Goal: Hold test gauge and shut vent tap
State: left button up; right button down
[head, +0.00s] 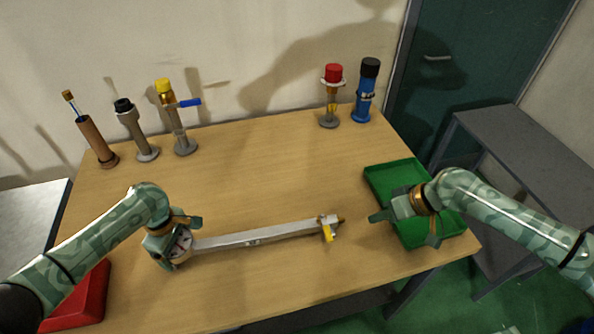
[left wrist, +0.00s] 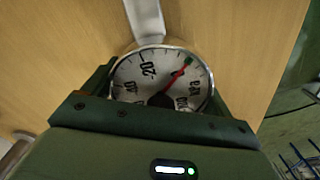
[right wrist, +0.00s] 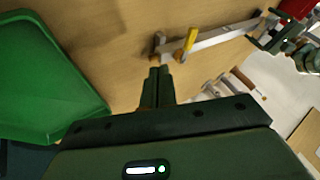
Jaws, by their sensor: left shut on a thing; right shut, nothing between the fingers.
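My left gripper (head: 172,247) is shut on the round test gauge (head: 182,246), at the left end of a grey bar (head: 255,236) on the table. The gauge's white dial (left wrist: 150,70) faces the left wrist camera; its needle points up and right. The vent tap (head: 329,222) is at the bar's right end. Its yellow lever (head: 328,234) sticks out across the bar toward the table's front; the lever also shows in the right wrist view (right wrist: 187,44). My right gripper (head: 375,217) is shut and empty, a short way right of the tap, apart from it.
A green tray (head: 385,176) lies under my right arm. A red box (head: 84,300) is at the front left. Several stand-mounted fittings line the back, among them a yellow-capped one with a blue lever (head: 188,103) and a red-capped one (head: 333,75).

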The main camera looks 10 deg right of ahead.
jog(key=v, duration=0.3)
pick_arm(q)
jog(key=o, duration=1.3)
jog(key=shift+r, duration=0.15)
notch_tip(320, 180, up, 12)
jog(key=shift+f, duration=0.1)
pick_arm(e)
jog(key=shift+s, duration=0.1)
